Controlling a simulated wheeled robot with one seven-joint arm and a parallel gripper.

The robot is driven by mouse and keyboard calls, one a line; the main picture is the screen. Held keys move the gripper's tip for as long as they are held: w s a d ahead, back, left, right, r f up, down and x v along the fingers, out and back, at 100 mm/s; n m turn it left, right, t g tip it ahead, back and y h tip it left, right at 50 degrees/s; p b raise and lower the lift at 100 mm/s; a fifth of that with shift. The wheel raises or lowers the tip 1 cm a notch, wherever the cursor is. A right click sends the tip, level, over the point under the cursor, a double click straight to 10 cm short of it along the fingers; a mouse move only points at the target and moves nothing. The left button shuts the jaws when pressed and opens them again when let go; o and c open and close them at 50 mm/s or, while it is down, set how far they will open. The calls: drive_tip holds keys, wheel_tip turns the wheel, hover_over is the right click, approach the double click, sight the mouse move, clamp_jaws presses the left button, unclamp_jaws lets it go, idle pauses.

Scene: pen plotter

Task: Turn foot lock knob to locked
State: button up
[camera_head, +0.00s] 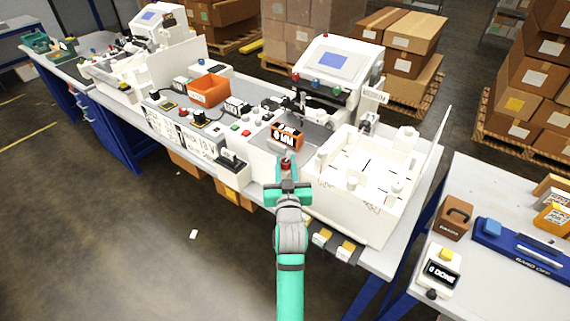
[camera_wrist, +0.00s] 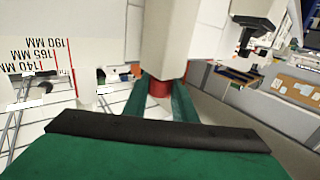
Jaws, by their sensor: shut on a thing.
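The red knob (camera_wrist: 160,87), which I take to be the foot lock knob, sits under a white block-like part (camera_wrist: 170,40) in the wrist view. My gripper (camera_wrist: 161,103) has its two green fingers on either side of the knob and is shut on it. In the head view my gripper (camera_head: 286,172) is at the front edge of the white plotter machine, with the red knob (camera_head: 286,162) just beyond its tips. The fingers hide part of the knob, and I cannot read whether it is at locked.
The white plotter enclosure (camera_head: 350,205) stands right of my gripper. A small box marked with dark print (camera_head: 287,137) is behind the knob. An orange bin (camera_head: 209,90) is further left on the bench.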

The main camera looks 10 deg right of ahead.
drive_tip(key=shift+a+m+h, duration=0.1)
drive_tip(key=shift+m+h, duration=0.3)
drive_tip(key=shift+h, duration=0.2)
drive_tip(key=shift+a+m+g+h, duration=0.15)
drive_tip(key=shift+m+g+h, duration=0.35)
drive_tip(key=shift+h, duration=0.4)
drive_tip(key=shift+m+g+h, duration=1.1)
drive_tip(key=shift+m+h, duration=0.6)
drive_tip(key=shift+h, duration=0.5)
drive_tip(key=m+g+h, duration=0.4)
drive_tip(key=g, duration=0.1)
drive_tip(key=shift+w+m+h, duration=0.1)
drive_tip(key=shift+m+h, duration=0.2)
drive_tip(key=shift+h, duration=0.1)
drive_tip(key=m+g+h, duration=0.1)
drive_tip(key=m+g, duration=0.1)
drive_tip(key=g, duration=0.2)
drive_tip(key=m+g+h, duration=0.1)
drive_tip(key=m+g, duration=0.2)
drive_tip(key=g, duration=0.1)
drive_tip(key=shift+w+r+h, duration=0.1)
drive_tip(key=shift+h, duration=0.2)
drive_tip(key=shift+m+g, duration=1.1)
drive_tip(key=shift+g, duration=0.5)
drive_tip(key=shift+d+m+g, duration=0.25)
drive_tip(key=shift+m+g, duration=0.15)
drive_tip(key=shift+g, duration=0.2)
drive_tip(key=shift+s+f+g, duration=0.2)
drive_tip(key=shift+g, duration=0.1)
